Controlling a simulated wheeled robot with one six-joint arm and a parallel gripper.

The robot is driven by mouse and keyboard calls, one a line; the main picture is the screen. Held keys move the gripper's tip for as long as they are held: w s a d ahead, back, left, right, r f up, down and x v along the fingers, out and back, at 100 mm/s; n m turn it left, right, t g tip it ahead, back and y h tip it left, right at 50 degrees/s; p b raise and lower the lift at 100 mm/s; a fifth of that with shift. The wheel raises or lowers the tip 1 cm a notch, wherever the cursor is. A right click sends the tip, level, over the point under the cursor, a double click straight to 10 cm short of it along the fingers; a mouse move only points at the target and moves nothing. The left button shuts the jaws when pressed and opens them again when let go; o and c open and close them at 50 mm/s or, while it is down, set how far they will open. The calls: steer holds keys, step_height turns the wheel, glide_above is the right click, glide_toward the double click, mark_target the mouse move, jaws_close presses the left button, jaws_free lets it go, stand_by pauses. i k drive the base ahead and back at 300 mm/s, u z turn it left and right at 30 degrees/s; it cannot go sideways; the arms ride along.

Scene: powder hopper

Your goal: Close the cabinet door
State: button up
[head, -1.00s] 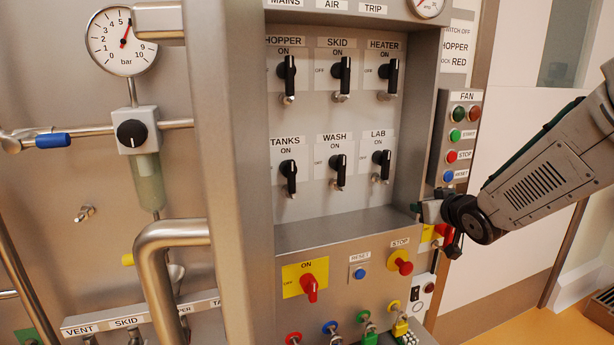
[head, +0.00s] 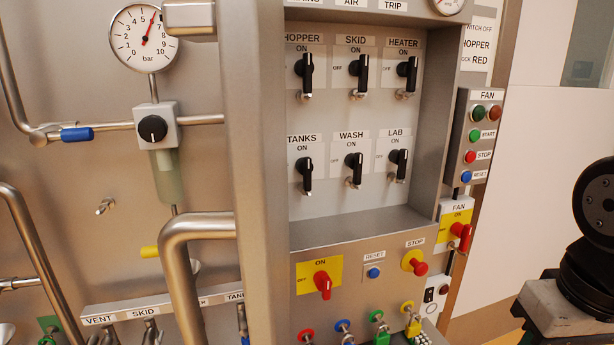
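The cabinet is the grey recessed box (head: 360,225) in the middle, with two rows of black switches inside. Its front is open and the switches are uncovered. A tall grey upright panel (head: 258,180) stands along its left side, seen nearly edge-on. It looks like the cabinet door swung open, but I cannot tell for sure. No latch shows on it. Part of my arm shows at the right edge, well clear of the cabinet. My gripper's fingers are not in view.
Left of the panel are a pressure gauge (head: 146,37), a blue-handled pipe (head: 77,134) and a thick bent pipe (head: 175,265). A red switch (head: 323,284) and stop knob (head: 416,263) project below the cabinet. A fan control box (head: 474,140) is at its right. The pale wall beyond is clear.

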mark_target(251, 33)
steer(key=z, duration=1.3)
steer(key=k, duration=1.25)
steer(key=u, duration=0.65)
steer(key=k, duration=0.6)
steer(key=u, duration=0.7)
steer(key=i, duration=0.5)
steer(key=z, duration=0.05)
